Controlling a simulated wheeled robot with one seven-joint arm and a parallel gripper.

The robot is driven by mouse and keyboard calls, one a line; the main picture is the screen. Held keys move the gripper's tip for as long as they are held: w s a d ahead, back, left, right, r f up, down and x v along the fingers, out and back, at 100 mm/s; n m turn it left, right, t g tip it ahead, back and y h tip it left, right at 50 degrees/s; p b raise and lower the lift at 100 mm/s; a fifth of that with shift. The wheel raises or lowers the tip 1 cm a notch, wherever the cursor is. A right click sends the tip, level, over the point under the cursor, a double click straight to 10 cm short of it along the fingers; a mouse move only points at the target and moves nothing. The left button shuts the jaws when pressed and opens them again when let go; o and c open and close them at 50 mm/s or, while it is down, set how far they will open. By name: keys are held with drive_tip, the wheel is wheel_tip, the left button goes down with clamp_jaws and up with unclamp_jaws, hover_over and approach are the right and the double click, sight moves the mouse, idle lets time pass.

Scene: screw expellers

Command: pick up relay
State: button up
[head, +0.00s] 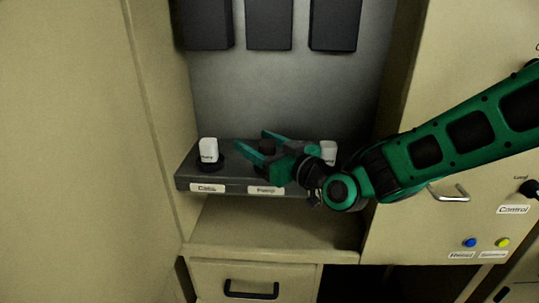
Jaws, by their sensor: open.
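A white relay (208,150) stands upright in a round black socket at the left end of a dark grey shelf. A second white block (329,151), like the relay, stands at the right end, partly hidden by my arm. My green gripper (252,154) is over the middle of the shelf, pointing left, with its fingers spread apart. It is to the right of the left relay, apart from it. A dark round piece (267,146) shows between the fingers. Whether they touch it I cannot tell. No white block shows there.
The dark shelf (226,178) sits in a beige cabinet recess and carries two front labels. Black boxes (334,25) hang above. A side wall (160,110) closes the left. A door handle (452,195) and buttons are on the right. A drawer (215,275) is below.

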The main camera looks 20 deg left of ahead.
drive_tip(key=shift+c, duration=0.3)
drive_tip(key=c, duration=1.1)
